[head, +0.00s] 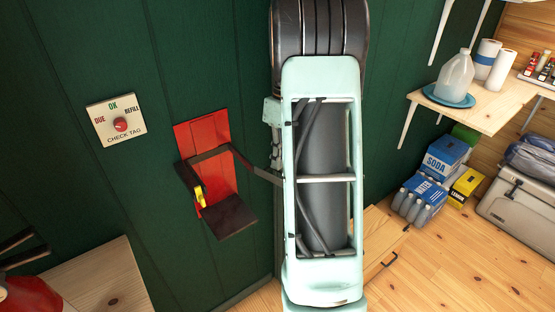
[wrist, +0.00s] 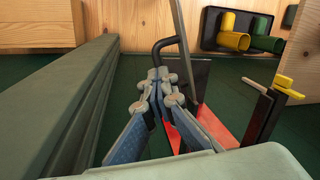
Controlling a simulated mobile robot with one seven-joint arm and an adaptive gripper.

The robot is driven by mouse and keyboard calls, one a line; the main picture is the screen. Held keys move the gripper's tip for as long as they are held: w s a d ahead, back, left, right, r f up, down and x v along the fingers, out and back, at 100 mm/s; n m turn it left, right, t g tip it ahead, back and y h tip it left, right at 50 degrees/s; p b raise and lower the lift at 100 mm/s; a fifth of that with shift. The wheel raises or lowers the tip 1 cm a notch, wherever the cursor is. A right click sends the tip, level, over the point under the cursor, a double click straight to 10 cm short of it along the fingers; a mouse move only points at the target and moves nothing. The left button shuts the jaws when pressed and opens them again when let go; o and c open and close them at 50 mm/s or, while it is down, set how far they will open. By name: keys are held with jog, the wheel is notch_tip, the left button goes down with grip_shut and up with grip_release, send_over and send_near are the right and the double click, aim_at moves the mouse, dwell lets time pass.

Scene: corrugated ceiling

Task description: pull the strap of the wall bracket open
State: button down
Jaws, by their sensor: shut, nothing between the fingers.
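The red wall bracket (head: 218,178) is on the green wall left of my arm in the head view, with a dark ledge at its base. Its dark strap (head: 242,160) bends across the front and runs right until my arm hides its end. A yellow tab (head: 199,196) sits at the bracket's left side. In the wrist view, the bracket's red plate (wrist: 226,138) lies beyond my gripper (wrist: 158,76). My gripper is shut and empty, beside the bent dark strap (wrist: 171,41); I cannot tell whether they touch. In the head view my gripper is hidden behind my arm.
A dial sign (head: 118,121) hangs left of the bracket. A wooden top (head: 95,283) with a red object is at lower left. A shelf (head: 480,112) with a jug, drink packs (head: 447,154) and a grey cooler (head: 520,205) stand at right.

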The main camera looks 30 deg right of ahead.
jog(key=shift+f+n, duration=0.3)
jog(key=c, duration=2.7)
grip_release()
jog(key=shift+a, duration=0.1)
jog(key=o, duration=0.5)
jog(key=shift+o, duration=0.5)
jog(key=shift+w, duration=0.1)
jog(key=shift+r, duration=0.15)
notch_tip(320, 180, up, 7)
jog(key=d, duration=0.1)
jog(key=shift+w+d+r, duration=0.15)
jog(key=shift+w+d, duration=0.1)
jog(key=shift+w, duration=0.1)
